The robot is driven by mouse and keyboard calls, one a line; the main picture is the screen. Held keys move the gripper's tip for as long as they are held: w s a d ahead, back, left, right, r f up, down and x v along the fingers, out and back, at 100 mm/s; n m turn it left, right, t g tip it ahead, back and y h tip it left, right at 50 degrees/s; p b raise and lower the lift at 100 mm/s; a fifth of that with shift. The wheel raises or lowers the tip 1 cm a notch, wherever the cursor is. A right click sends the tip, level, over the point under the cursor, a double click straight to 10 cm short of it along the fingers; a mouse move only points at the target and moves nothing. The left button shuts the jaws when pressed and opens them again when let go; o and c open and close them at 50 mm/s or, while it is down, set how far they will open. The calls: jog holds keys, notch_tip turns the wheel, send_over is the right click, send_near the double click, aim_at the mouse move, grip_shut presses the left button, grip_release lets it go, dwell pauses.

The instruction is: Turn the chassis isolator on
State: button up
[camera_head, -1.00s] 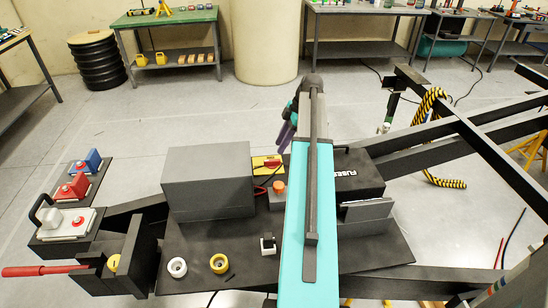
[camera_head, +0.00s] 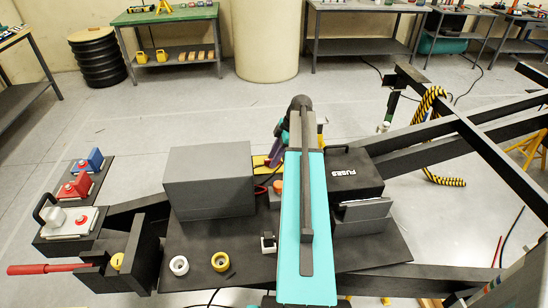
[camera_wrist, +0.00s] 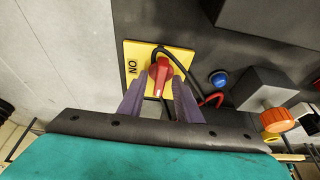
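The chassis isolator is a red rotary knob (camera_wrist: 160,74) on a yellow plate (camera_wrist: 134,58), seen in the wrist view. The word ON is printed sideways at the plate's left. The knob's handle, with a pale mark at its end, points down the picture, not at ON. My gripper (camera_wrist: 158,82) is open, with a purple finger at each side of the knob's lower part. Whether the fingers touch it I cannot tell. In the head view the yellow plate (camera_head: 259,161) shows partly behind my gripper (camera_head: 274,160), and the knob is hidden.
A black cable loops close around the knob. A blue button (camera_wrist: 219,79) and a grey box with an orange knob (camera_wrist: 277,121) lie to its right. In the head view a large grey box (camera_head: 210,180) stands left of my arm and a black fuse box (camera_head: 354,174) right.

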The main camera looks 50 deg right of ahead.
grip_shut()
jog(key=shift+a, duration=0.15)
